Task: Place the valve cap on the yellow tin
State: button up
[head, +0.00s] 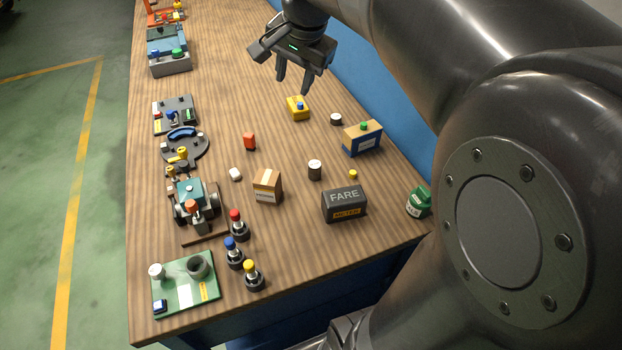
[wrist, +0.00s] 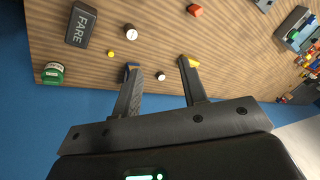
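The yellow tin (head: 297,112) stands upright on the wooden table, with a small blue piece (head: 300,105) on its top. In the wrist view the tin (wrist: 193,62) shows partly behind the right fingertip. A small dark round piece with a white top (head: 336,119) lies to the right of the tin; it also shows between the fingers in the wrist view (wrist: 161,76). I cannot tell for certain which small piece is the valve cap. My gripper (head: 292,86) is above the table near the tin, fingers apart and empty.
A blue and tan box with a green knob (head: 362,138), a fare meter (head: 345,203), a dark white-topped cylinder (head: 314,170), a small yellow piece (head: 353,174) and a cardboard box (head: 267,186) stand nearby. Fixtures line the left edge.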

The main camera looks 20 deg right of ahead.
jog(key=s+a+f+n, duration=0.2)
jog(key=s+f+n, duration=0.2)
jog(key=s, duration=0.5)
jog(key=s+a+f+n+t, duration=0.1)
jog(key=s+f+n, duration=0.3)
jog(key=s, duration=0.6)
jog(key=shift+a+n+t+h, duration=0.3)
jog(key=shift+a+n, duration=0.3)
jog(key=shift+n, duration=0.4)
